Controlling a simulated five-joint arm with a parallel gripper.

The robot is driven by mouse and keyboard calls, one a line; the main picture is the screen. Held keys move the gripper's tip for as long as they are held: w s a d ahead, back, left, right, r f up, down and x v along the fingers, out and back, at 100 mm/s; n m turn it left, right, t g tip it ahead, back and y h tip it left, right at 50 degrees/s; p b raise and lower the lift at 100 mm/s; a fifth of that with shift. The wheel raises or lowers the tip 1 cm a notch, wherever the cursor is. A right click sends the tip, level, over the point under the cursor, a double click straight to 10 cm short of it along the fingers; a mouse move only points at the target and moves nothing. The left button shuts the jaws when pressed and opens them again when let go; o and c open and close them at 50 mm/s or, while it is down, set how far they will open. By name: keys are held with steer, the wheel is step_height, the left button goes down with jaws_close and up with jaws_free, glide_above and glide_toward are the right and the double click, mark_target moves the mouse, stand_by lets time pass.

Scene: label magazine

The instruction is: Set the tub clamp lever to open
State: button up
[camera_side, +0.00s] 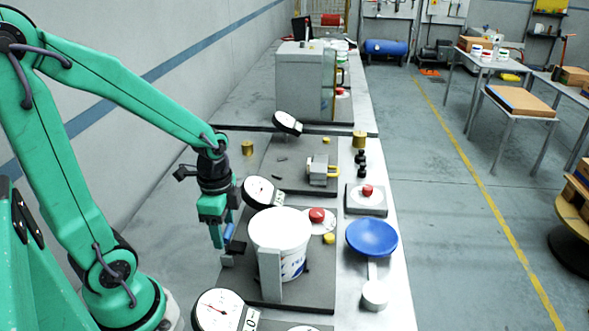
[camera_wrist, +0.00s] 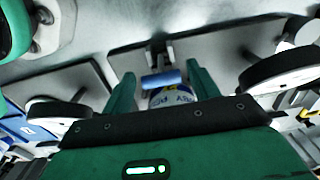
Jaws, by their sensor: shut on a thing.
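The white tub (camera_side: 280,232) stands on a dark plate (camera_side: 312,270) in the side view. Its printed label (camera_wrist: 170,97) shows in the wrist view. The clamp lever has a blue handle (camera_side: 228,233), beside the tub on its left, above a dark clamp block (camera_side: 234,256). The handle (camera_wrist: 162,79) lies between my fingers in the wrist view. My gripper (camera_side: 220,238) is down at the handle and shut on it, seen also in the wrist view (camera_wrist: 162,73). The fingers partly hide the lever in the side view, so its exact angle is unclear.
A round dial gauge (camera_side: 262,192) stands close behind the tub, and another (camera_side: 220,309) in front. A red button (camera_side: 317,215) and a blue dish (camera_side: 371,238) are to the right. A padlock-like fixture (camera_side: 322,170) sits farther back. The left bench strip is mostly clear.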

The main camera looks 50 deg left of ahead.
steer(key=shift+s+a+f, duration=0.1)
steer(key=shift+s+a, duration=0.25)
steer(key=shift+s, duration=0.05)
steer(key=o, duration=1.4)
steer(key=shift+c, duration=0.2)
step_height(320, 180, up, 8)
steer(key=shift+f, duration=0.1)
